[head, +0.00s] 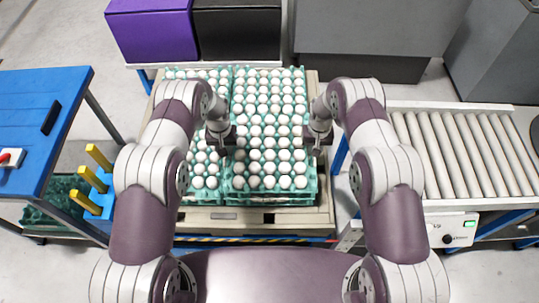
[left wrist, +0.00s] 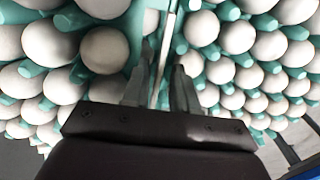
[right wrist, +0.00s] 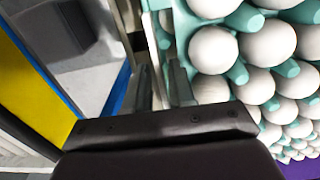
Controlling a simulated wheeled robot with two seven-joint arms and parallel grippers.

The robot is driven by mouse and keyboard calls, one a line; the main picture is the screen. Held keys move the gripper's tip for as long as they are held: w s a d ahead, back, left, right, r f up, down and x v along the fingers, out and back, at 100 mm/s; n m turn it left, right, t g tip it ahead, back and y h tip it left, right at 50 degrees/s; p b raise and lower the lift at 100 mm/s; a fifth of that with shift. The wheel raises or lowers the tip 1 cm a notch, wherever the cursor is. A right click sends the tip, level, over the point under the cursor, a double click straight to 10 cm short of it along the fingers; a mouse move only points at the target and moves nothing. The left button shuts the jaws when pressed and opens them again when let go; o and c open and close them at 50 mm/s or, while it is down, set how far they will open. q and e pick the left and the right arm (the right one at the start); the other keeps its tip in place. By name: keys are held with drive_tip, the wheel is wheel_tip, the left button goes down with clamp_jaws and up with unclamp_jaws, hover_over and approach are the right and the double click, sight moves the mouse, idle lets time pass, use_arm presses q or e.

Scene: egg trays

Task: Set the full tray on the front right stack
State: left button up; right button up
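The full tray (head: 235,186), teal and filled with white eggs, is at the front right of the egg load, level and between my two grippers. My left gripper (head: 226,140) is at its left side; in the left wrist view its fingers (left wrist: 163,85) close on a thin tray edge, with eggs on both sides. My right gripper (head: 318,142) is at its right side; in the right wrist view its fingers (right wrist: 161,85) are at the tray's rim. The front right stack (head: 285,201) shows only as teal edges below; any gap between them is hidden.
Egg trays fill the left column and back of the pallet (head: 215,218). A purple box (head: 152,32) and black box (head: 238,32) stand behind. A blue table (head: 35,110) is left, and a roller conveyor (head: 460,150) is right.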

use_arm(q)
drive_tip(key=o, duration=0.4)
drive_tip(key=shift+w+d+r, duration=0.1)
use_arm(e)
drive_tip(key=shift+w+a, duration=0.1)
use_arm(q)
drive_tip(key=shift+o, duration=0.2)
drive_tip(key=shift+d, duration=0.1)
use_arm(e)
drive_tip(key=shift+r, duration=0.1)
use_arm(q)
drive_tip(key=shift+c, duration=0.7)
use_arm(e)
drive_tip(key=shift+a, duration=0.1)
use_arm(q)
drive_tip(key=shift+w+r, duration=0.1)
